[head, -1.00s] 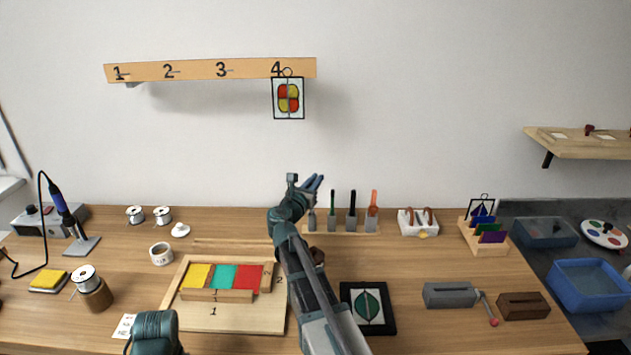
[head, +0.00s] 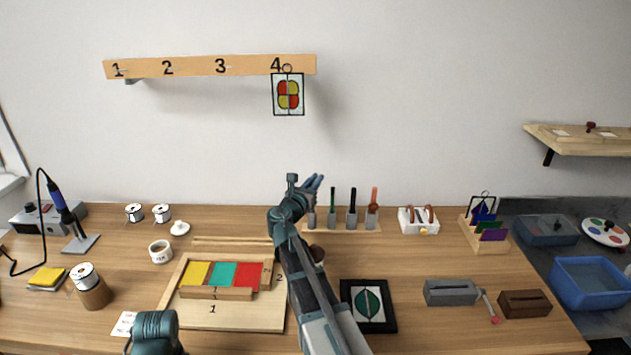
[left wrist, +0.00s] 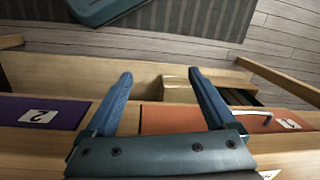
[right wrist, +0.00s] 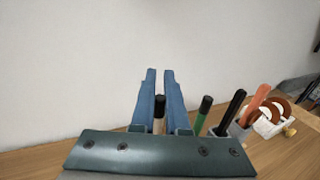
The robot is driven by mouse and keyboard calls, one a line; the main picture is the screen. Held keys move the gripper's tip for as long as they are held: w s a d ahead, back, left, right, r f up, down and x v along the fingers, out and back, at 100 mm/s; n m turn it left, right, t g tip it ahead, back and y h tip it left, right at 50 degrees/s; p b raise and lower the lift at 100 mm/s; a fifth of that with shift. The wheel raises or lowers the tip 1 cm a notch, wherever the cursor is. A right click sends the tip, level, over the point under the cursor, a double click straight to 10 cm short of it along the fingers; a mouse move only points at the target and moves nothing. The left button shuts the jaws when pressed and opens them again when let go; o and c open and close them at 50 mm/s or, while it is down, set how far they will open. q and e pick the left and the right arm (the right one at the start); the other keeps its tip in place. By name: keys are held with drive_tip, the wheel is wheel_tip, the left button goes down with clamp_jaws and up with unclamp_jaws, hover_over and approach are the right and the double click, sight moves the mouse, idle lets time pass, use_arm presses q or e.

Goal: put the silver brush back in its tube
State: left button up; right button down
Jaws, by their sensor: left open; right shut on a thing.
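My right gripper (head: 314,184) is raised above the back of the bench, by the left end of a rack of grey tubes. In the right wrist view its blue fingers (right wrist: 159,73) are closed around a slim brush with a dark end and a pale shaft (right wrist: 158,124), standing about upright. A grey tube (head: 311,222) stands just below the gripper in the head view. I cannot tell whether the brush's lower end is inside it. My left gripper (left wrist: 160,76) is open and empty, above wooden edges with a purple panel (left wrist: 40,112) and an orange panel (left wrist: 172,118).
Other tubes hold a green brush (head: 333,196), a black brush (head: 352,197) and an orange brush (head: 374,197), close on the right. A white holder (head: 418,226) stands beyond them. A wooden board (head: 235,316) with coloured panes and a dark-framed leaf panel (head: 348,296) lie in front.

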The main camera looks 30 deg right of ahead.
drive_tip(key=shift+f+b, duration=0.65)
drive_tip(key=shift+f, duration=0.05)
drive_tip(key=c, duration=0.8)
unclamp_jaws()
drive_tip(key=shift+c, duration=0.2)
drive_tip(key=shift+o, duration=0.3)
drive_tip(key=o, duration=0.4)
drive_tip(key=shift+r, duration=0.15)
wheel_tip(320, 180, up, 7)
drive_tip(key=p, duration=0.7)
